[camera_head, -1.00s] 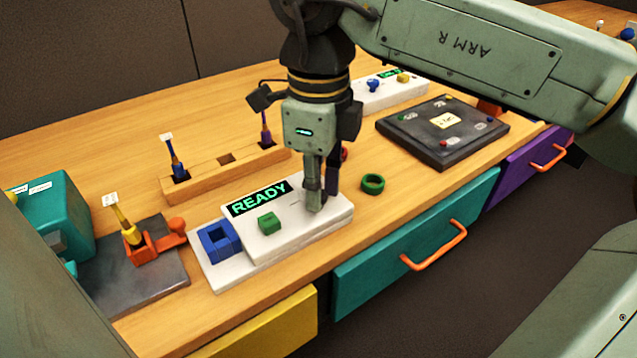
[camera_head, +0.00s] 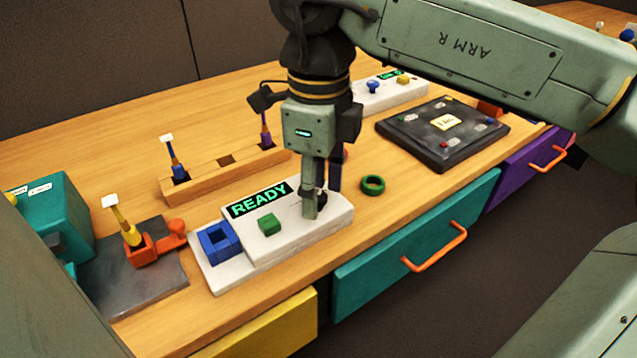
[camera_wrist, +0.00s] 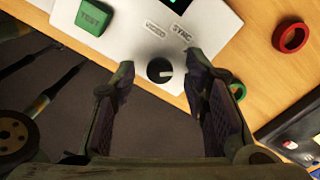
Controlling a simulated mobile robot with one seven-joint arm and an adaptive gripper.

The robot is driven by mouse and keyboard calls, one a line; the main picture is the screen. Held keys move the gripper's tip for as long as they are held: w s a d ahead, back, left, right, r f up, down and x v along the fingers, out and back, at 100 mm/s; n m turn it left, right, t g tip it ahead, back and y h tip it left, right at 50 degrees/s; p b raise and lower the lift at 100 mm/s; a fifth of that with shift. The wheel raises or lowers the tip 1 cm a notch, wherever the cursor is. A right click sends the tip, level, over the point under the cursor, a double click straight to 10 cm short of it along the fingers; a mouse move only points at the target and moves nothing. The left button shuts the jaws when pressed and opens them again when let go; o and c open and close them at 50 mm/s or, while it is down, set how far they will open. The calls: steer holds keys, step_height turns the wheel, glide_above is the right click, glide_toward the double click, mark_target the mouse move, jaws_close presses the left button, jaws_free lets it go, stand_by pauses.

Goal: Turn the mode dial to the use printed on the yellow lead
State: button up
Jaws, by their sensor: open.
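The mode dial (camera_wrist: 160,70) is a round black knob with a white pointer mark aimed right in the wrist view. The labels VIDEO (camera_wrist: 156,27) and SYNC (camera_wrist: 182,33) are printed above it there. My gripper (camera_wrist: 161,84) is open, with one finger on each side of the dial; contact cannot be told. In the head view my gripper (camera_head: 322,197) is low over the white panel (camera_head: 285,238) and partly hides the dial. The yellow lead (camera_head: 129,232) stands in an orange holder at left. Its white tag (camera_head: 110,201) is too small to read.
The panel has a READY screen (camera_head: 258,198), a green TEST button (camera_head: 268,223) and a blue square socket (camera_head: 219,242). A green ring (camera_head: 372,185) lies to the right. A wooden rack (camera_head: 225,172) with leads stands behind. A red ring (camera_wrist: 290,38) lies beyond the panel.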

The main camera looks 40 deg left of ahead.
step_height(320, 180, up, 12)
stand_by(0.6)
stand_by(0.5)
